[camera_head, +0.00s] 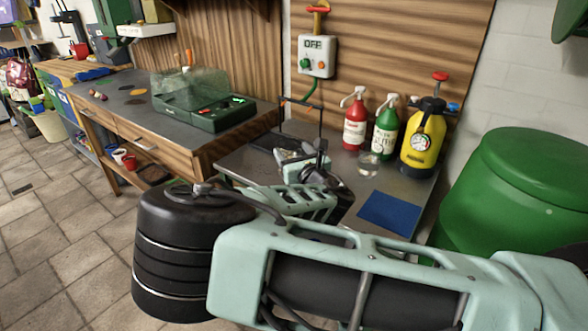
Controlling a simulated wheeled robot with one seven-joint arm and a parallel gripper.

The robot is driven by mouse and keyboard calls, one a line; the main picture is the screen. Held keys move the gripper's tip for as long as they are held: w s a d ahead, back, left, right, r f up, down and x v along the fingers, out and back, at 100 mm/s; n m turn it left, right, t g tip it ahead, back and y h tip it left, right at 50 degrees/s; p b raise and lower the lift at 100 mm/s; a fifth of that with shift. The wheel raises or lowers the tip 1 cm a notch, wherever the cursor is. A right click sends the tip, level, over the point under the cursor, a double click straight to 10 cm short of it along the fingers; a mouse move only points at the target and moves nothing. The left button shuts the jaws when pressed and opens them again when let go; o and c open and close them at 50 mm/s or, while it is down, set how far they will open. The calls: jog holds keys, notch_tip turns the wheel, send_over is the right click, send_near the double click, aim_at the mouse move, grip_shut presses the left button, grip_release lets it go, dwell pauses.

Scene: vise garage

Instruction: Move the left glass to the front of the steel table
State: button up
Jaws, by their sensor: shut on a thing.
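One clear glass (368,164) stands upright on the steel table (400,190), in front of the red and green bottles. My gripper (326,177) is over the table to the left of this glass, apart from it. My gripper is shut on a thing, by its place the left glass. My wrist and fingers hide most of it, so its outline and whether it touches the table cannot be made out.
A blue mat (389,211) lies at the table's front right. A red bottle (355,122), a green bottle (386,128) and a yellow sprayer (424,140) stand at the back. A wooden workbench (225,145) adjoins at left; a green barrel (520,200) stands right.

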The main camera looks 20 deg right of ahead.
jog(key=shift+f, duration=2.05)
jog(key=shift+f, duration=0.2)
jog(key=o, duration=1.7)
jog(key=shift+c, duration=0.2)
jog(key=shift+r, duration=0.25)
jog(key=s+b, duration=0.1)
jog(key=s, duration=1.1)
jog(key=shift+d+b, duration=0.3)
